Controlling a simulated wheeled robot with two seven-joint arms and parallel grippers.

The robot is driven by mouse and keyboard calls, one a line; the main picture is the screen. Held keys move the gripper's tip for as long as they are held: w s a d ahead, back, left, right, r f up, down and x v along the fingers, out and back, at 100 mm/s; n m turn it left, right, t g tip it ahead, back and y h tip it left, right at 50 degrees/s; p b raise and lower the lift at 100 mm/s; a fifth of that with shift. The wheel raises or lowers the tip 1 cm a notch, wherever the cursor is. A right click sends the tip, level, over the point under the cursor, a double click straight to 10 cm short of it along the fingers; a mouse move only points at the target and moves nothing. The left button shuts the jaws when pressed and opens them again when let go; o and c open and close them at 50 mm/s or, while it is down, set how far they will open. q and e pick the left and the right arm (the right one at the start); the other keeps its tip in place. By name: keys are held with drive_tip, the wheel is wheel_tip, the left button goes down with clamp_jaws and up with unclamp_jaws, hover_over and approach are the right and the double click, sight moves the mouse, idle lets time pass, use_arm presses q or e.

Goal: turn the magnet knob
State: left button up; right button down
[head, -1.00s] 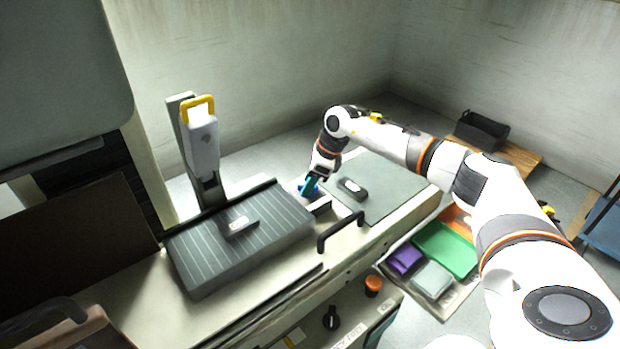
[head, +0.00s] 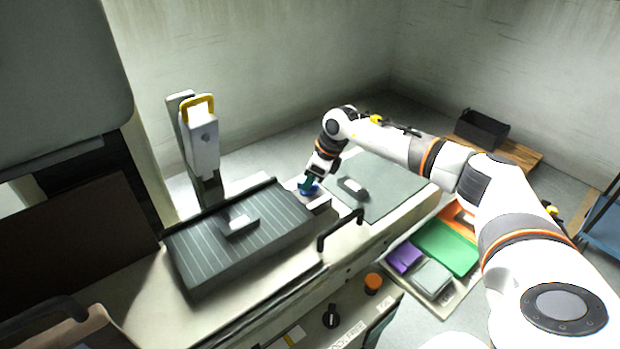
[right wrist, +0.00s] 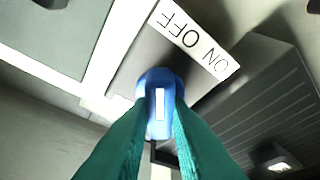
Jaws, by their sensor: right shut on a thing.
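The magnet knob (right wrist: 158,104) is blue with a white bar mark and sits on a dark housing beside a white ON/OFF label (right wrist: 193,40). In the head view the knob (head: 311,191) is small and partly covered by my right gripper (head: 306,185). My right gripper (right wrist: 158,118) has teal fingers, one on each side of the knob, shut on it. The knob's white bar lies between the fingertips and points roughly along the view's vertical. The ribbed dark magnet plate (head: 190,258) lies left of the knob in the head view. My left gripper is not in view.
A grey block (head: 239,225) lies on the ribbed plate. A black handle (head: 341,230) rises from the bench edge in front of the knob. A grey mat (head: 395,195) with a dark piece (head: 352,188) lies to the right. A column with a yellow handle (head: 198,104) stands behind the plate.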

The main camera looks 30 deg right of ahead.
drive_tip(key=m+h, duration=0.1)
drive_tip(key=m, duration=0.2)
drive_tip(key=shift+a+t, duration=0.1)
drive_tip(key=shift+t, duration=0.3)
drive_tip(key=m+h, duration=0.1)
drive_tip(key=m, duration=0.2)
drive_tip(key=shift+a+b, duration=0.1)
drive_tip(key=shift+b, duration=0.25)
drive_tip(key=m+h+b, duration=0.1)
drive_tip(key=m, duration=0.2)
drive_tip(key=m+h+b, duration=0.1)
drive_tip(key=m+b, duration=0.1)
drive_tip(key=m, duration=0.1)
drive_tip(key=shift+a+h, duration=0.15)
drive_tip(key=shift+h, duration=0.15)
drive_tip(key=shift+m+g+h+b, duration=0.4)
drive_tip(key=shift+m+b, duration=0.65)
drive_tip(key=shift+m, duration=0.85)
drive_tip(key=shift+r+m, duration=0.1)
drive_tip(key=shift+m, duration=0.2)
drive_tip(key=c, duration=1.4)
unclamp_jaws()
drive_tip(key=shift+o, duration=0.2)
drive_tip(key=shift+a, duration=0.1)
